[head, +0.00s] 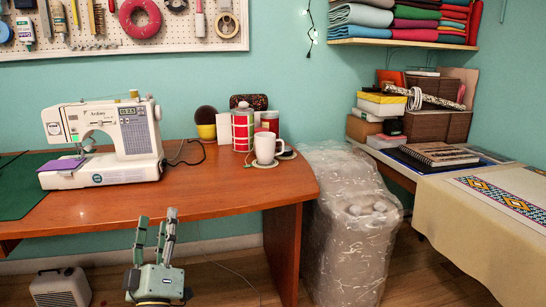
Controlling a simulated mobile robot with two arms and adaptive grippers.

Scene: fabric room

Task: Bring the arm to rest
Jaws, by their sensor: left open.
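My left gripper (157,237) shows at the bottom of the head view, left of the middle, in front of the wooden desk (220,189). Its fingers point up and stand apart, with nothing between them. The fingertips overlap the desk's front edge in the picture; I cannot tell whether they touch it. My right gripper is not in view.
On the desk are a sewing machine (109,138), a white mug (266,149) and a red-and-white canister (242,128). A plastic-wrapped bundle (345,240) stands right of the desk. A cloth-covered table (480,225) is at the right. A small white heater (60,288) stands on the floor.

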